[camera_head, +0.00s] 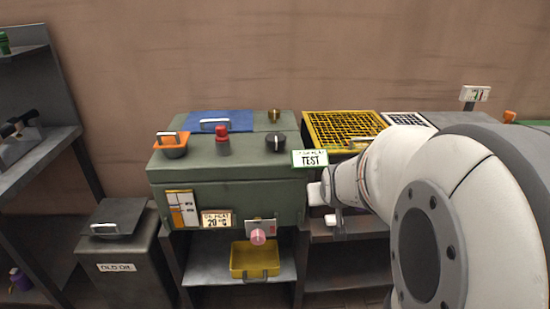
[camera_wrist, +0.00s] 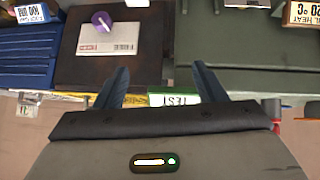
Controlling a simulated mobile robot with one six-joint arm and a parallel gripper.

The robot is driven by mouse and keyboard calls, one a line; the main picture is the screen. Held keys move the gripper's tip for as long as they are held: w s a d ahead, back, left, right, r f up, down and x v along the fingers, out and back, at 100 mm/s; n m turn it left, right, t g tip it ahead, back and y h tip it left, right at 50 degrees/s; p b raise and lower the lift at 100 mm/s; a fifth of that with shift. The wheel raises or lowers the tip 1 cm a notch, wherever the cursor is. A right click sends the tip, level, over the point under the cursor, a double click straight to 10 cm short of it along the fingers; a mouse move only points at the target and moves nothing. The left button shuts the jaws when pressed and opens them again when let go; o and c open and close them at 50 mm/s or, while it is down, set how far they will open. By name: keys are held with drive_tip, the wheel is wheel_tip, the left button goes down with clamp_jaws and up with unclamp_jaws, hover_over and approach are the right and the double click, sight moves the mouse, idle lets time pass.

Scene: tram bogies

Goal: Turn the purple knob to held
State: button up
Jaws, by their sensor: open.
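The purple knob (camera_wrist: 103,20) has a pale pointer mark and sits at the top left of the wrist view, on a white label plate (camera_wrist: 112,38) on a dark brown panel. The plate's lettering is too small to read surely. My gripper (camera_wrist: 162,78) is open and empty, its two dark fingers apart. The knob lies beyond the fingertips, nearer the left finger, and is not touched. In the head view my gripper (camera_head: 323,204) is beside the green machine's right end, and the purple knob cannot be made out there, behind my arm.
A TEST sign (camera_head: 310,159) stands close to my gripper.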

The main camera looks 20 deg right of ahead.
drive_tip(key=w+d+f+m+t+h+b, duration=0.1)
drive_tip(key=w+d+f+t+b, duration=0.1)
drive_tip(key=d+f+t+b, duration=0.55)
drive_tip(key=w+d+f+t+b, duration=0.2)
drive_tip(key=w+d+f+b, duration=0.1)
drive_tip(key=d+f+b, duration=0.85)
drive_tip(key=shift+d+f+x, duration=0.1)
drive_tip(key=shift+f+x, duration=0.15)
drive_tip(key=shift+x, duration=1)
drive_tip(key=shift+d+f+x, duration=0.1)
drive_tip(key=shift+f+x, duration=0.2)
drive_tip(key=shift+x, duration=0.95)
drive_tip(key=shift+d+f+x, duration=0.1)
drive_tip(key=shift+f+x, duration=0.15)
drive_tip(key=shift+x, duration=1)
drive_tip(key=shift+c, duration=0.5)
